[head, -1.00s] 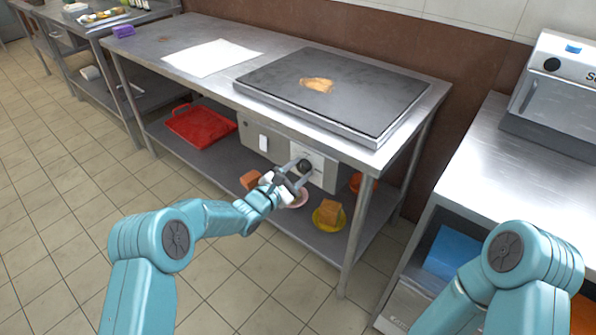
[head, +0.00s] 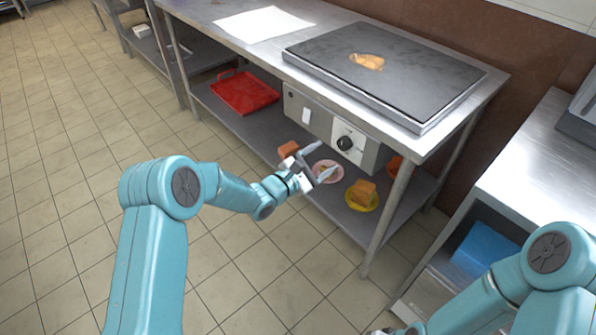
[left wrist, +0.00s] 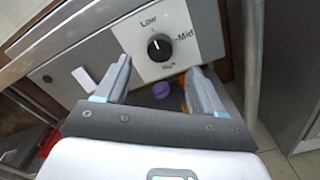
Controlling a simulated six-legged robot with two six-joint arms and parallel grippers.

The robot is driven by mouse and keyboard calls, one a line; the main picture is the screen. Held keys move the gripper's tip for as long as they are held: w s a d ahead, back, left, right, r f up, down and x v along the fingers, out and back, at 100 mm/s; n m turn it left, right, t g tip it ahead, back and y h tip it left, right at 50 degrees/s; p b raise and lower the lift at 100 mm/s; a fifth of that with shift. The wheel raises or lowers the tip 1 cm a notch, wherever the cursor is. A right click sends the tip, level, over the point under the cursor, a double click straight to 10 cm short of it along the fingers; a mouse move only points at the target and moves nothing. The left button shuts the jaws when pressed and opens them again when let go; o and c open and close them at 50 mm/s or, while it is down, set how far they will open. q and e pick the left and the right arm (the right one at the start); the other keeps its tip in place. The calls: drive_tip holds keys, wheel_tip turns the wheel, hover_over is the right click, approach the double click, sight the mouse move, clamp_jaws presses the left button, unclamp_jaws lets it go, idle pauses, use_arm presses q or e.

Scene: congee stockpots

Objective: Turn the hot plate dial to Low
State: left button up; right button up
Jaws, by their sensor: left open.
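The black hot plate dial (head: 345,143) sits on a white panel at the right part of the grey control box (head: 308,113). In the left wrist view the dial (left wrist: 160,46) has Low printed above it, Mid at its right and a third label below, hard to read. A small white mark shows on the dial, seemingly toward its upper left; its exact setting is unclear. My left gripper (head: 328,158) is open and empty, a little in front of and below the dial, not touching it. The right arm shows at the lower right; its fingers are out of view.
The hot plate (head: 392,72) with a piece of food lies on the steel table above the box. On the lower shelf are a red tray (head: 244,92), a pink plate (head: 328,171) and a yellow plate (head: 362,196). A table leg (head: 385,222) stands at the right.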

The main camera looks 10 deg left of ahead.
use_arm(q)
drive_tip(key=v, duration=0.9)
drive_tip(key=shift+s+a+p, duration=0.2)
drive_tip(key=shift+s+p, duration=0.15)
drive_tip(key=shift+p, duration=0.05)
drive_tip(key=s+d+f+m+g+y, duration=0.2)
drive_tip(key=s+f+m+g+y, duration=0.3)
drive_tip(key=s+f, duration=0.95)
drive_tip(key=s+a+f+m+g+y, duration=0.1)
drive_tip(key=s+f+m+g, duration=0.2)
drive_tip(key=s+m+g, duration=0.35)
drive_tip(key=s+f+m+g+y, duration=0.1)
drive_tip(key=s+f+m+g, duration=0.25)
drive_tip(key=s+m, duration=0.45)
wheel_tip(320, 180, up, 16)
drive_tip(key=s+p, duration=0.1)
drive_tip(key=p, duration=1.5)
drive_tip(key=shift+s+t, duration=0.15)
drive_tip(key=shift+t, duration=0.25)
